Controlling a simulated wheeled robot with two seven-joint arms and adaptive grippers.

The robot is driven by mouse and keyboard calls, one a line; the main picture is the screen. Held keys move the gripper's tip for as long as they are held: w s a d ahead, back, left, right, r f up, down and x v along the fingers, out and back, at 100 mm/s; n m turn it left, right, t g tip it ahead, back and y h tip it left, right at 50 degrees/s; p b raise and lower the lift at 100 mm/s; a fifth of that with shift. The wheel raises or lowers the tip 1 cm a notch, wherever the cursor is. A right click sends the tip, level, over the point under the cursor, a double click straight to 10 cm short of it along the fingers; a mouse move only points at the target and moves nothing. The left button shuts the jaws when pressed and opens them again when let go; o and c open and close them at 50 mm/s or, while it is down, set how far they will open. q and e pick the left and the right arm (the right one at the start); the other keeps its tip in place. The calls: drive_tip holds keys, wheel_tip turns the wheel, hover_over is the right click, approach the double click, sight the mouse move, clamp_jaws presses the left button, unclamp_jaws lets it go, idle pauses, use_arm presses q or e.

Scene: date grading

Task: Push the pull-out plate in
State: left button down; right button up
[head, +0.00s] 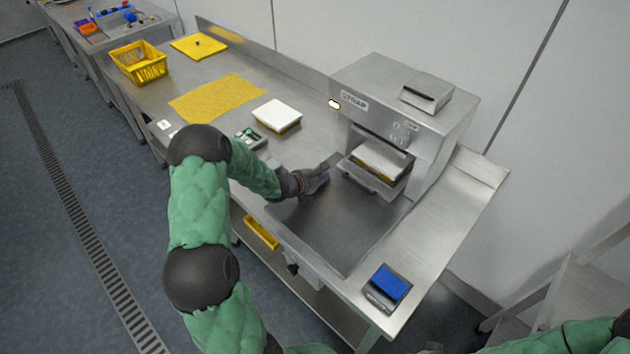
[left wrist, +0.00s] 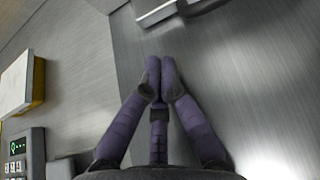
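The pull-out plate (head: 371,182) sticks out of the front of the steel machine (head: 405,110), with a white tray on it partly inside the opening. My left gripper (head: 325,176) is low over the steel table, in front and to the left of the plate, apart from it. In the left wrist view the purple fingers (left wrist: 160,72) are together with nothing between them. A metal edge with a dark strip (left wrist: 157,14), apparently the plate's front, lies beyond the fingertips.
A white-topped yellow block (head: 277,115) and a small green-screened device (head: 251,138) are left of my left gripper. A yellow mat (head: 217,97) and yellow basket (head: 139,63) are farther back. A blue-topped scale (head: 388,288) is at the near right. The table before the machine is clear.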

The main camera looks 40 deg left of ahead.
sight(340, 165)
use_arm(q)
drive_tip(key=shift+w+d+f, duration=0.15)
drive_tip(key=shift+w+d, duration=0.05)
drive_tip(key=shift+w, duration=1.05)
drive_tip(key=shift+w+d+f, duration=0.15)
drive_tip(key=shift+w, duration=1.05)
drive_tip(key=shift+w+d+b, duration=0.15)
drive_tip(key=shift+w+b, duration=0.5)
drive_tip(key=shift+w, duration=0.25)
drive_tip(key=shift+w+r, duration=0.1)
drive_tip(key=shift+r, duration=0.2)
